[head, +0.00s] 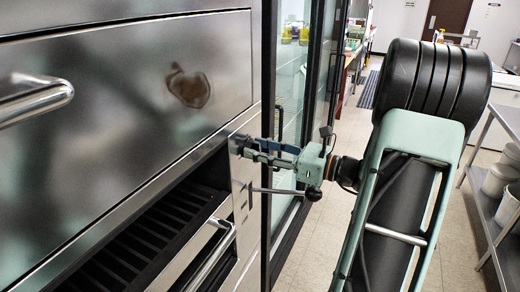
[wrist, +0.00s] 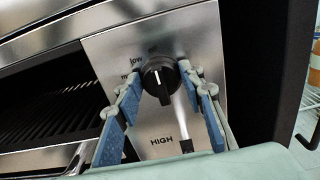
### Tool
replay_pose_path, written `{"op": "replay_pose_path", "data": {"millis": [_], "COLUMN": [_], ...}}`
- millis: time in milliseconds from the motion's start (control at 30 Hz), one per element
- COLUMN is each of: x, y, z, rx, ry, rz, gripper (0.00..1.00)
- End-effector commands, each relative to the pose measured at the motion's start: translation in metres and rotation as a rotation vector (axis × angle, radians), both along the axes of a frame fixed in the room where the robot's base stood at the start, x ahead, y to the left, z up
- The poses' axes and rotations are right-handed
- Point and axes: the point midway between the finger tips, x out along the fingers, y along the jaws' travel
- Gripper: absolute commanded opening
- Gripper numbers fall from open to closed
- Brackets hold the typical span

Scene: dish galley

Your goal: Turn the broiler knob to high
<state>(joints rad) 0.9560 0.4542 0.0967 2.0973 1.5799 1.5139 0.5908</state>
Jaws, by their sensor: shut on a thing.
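The broiler knob (wrist: 161,84) is black and round with a white line that runs roughly upright in the wrist view. It sits on a steel panel (wrist: 210,40) with "low" at its upper left, a partly covered label starting with "m" at its left, and "HIGH" (wrist: 162,141) below. My gripper (wrist: 162,75) has its blue-padded fingers on both sides of the knob and is shut on it. In the head view my gripper (head: 242,147) reaches left to the panel; the knob is largely hidden by the fingers there.
A metal lever (head: 280,190) with a black ball end sticks out just below my gripper. The broiler's dark grate (head: 150,235) and a handle (head: 212,255) lie to the left. A glass-door cabinet (head: 290,120) stands behind, and a steel shelf (head: 485,210) is at right.

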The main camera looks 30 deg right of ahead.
Motion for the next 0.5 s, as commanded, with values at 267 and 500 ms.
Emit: {"op": "replay_pose_path", "data": {"millis": [267, 500], "x": [-0.0001, -0.0005], "y": [0.0000, 0.0005], "z": [-0.0008, -0.0033], "rx": [-0.011, -0.086], "ry": [-0.009, -0.067], "rz": [0.000, 0.000], "gripper": [0.12, 0.12]}}
